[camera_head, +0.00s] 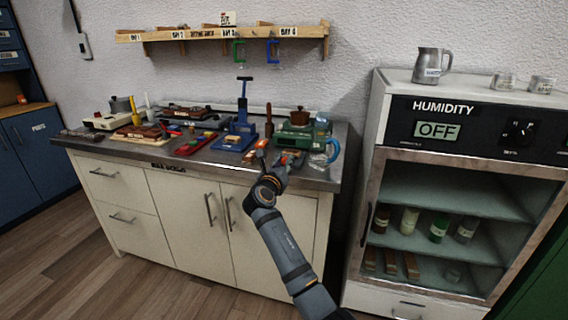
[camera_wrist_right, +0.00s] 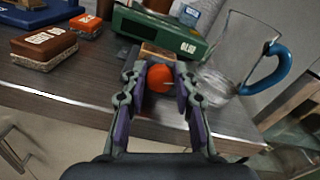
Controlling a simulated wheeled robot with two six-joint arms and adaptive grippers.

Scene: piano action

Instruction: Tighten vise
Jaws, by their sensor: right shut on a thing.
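My right gripper (camera_head: 275,158) is shut on this knob, with one finger on each side, as the right wrist view (camera_wrist_right: 160,85) shows. How the knob joins the green body is hidden. My left gripper is not in view.
A clear pitcher with a blue handle (camera_wrist_right: 278,62) stands close to the right of the gripper. A brown labelled block (camera_wrist_right: 43,47) and a red one (camera_wrist_right: 86,25) lie left. A blue press (camera_head: 242,125) stands left on the bench. The humidity cabinet (camera_head: 455,160) is at right.

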